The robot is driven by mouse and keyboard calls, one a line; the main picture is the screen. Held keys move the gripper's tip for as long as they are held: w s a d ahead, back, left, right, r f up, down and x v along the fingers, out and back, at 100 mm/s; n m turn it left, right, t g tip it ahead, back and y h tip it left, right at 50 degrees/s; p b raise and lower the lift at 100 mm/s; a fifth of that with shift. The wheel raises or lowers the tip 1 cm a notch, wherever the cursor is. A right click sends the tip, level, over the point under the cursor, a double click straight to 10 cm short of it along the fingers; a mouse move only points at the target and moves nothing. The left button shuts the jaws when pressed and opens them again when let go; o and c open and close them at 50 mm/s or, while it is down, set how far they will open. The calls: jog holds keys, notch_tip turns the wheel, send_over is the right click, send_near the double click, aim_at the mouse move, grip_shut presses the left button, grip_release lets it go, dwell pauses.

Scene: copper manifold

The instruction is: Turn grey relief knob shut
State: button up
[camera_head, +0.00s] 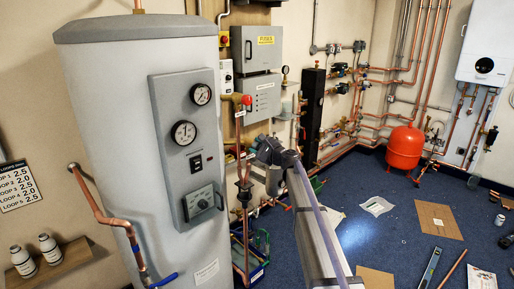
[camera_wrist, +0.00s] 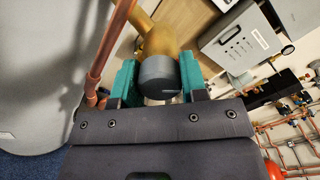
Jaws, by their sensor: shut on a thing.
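The grey relief knob (camera_wrist: 157,76) is a short dark-grey round cap on a brass valve body (camera_wrist: 160,38) in the wrist view. My gripper (camera_wrist: 158,82) has its teal fingers on either side of the knob and is shut on it. In the head view my gripper (camera_head: 256,155) is at the copper pipework just right of the big grey cylinder (camera_head: 110,110). The knob cannot be made out there, as my gripper and arm cover that spot. The wrist view does not show how far the knob is turned.
A vertical copper pipe (camera_wrist: 110,45) runs close to the left finger. A grey control box (camera_head: 261,98) is on the wall behind. A red vessel (camera_head: 405,147) stands at the right. Flat sheets and tools lie on the blue floor (camera_head: 390,250).

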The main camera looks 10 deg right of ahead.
jog(key=n, duration=0.5)
jog(key=shift+n, duration=0.3)
jog(key=n, duration=0.5)
jog(key=shift+n, duration=0.4)
jog(key=o, duration=0.9)
jog(key=v, duration=1)
jog(key=shift+s+d, duration=0.25)
jog(key=shift+s, duration=0.1)
